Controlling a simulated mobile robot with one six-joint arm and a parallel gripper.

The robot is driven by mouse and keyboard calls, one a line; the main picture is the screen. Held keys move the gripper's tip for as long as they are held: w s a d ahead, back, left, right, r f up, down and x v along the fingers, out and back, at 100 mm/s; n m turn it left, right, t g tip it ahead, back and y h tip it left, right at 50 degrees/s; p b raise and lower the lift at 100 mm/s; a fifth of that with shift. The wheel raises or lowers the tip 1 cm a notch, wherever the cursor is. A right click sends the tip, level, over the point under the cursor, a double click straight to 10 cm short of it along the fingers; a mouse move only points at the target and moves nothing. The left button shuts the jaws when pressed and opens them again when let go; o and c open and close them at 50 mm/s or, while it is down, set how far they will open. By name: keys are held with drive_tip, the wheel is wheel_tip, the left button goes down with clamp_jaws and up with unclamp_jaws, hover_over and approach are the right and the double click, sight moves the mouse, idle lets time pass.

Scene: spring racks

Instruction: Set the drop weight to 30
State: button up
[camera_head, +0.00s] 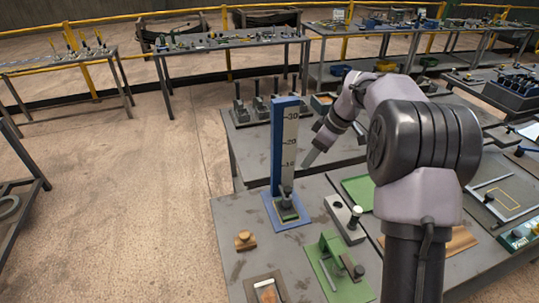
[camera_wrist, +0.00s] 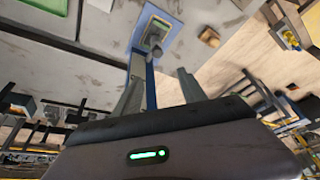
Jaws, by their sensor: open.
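A blue upright post (camera_head: 278,148) carries a pale scale strip (camera_head: 290,140) with marks of 30 at the top, 20 in the middle and what looks like 10 lower down. It stands on a blue base plate (camera_head: 288,222) on the grey workbench. The drop weight (camera_head: 286,203), a dark block with a knob, sits at the foot of the post, below the lowest mark. My gripper (camera_head: 306,163) is just right of the post, above the weight's height. In the wrist view my gripper (camera_wrist: 162,68) is open and empty, with the base and weight (camera_wrist: 156,34) beyond its fingers.
A wooden knob (camera_head: 245,240) lies left of the base. A grey block with a round peg (camera_head: 345,217), a green fixture (camera_head: 336,268) and a green tray (camera_head: 358,190) are to the right. Several dark levers (camera_head: 258,105) stand behind the post.

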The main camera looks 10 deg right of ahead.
sight(288, 189)
drive_tip(key=shift+n, duration=0.3)
drive_tip(key=b+x, duration=0.1)
drive_tip(key=x, duration=0.5)
drive_tip(key=b+x, duration=0.1)
drive_tip(key=x, duration=0.5)
drive_tip(key=b+x, duration=0.2)
drive_tip(key=x, duration=0.4)
drive_tip(key=shift+w+d+f, duration=0.15)
drive_tip(key=shift+d+f, duration=0.1)
clamp_jaws()
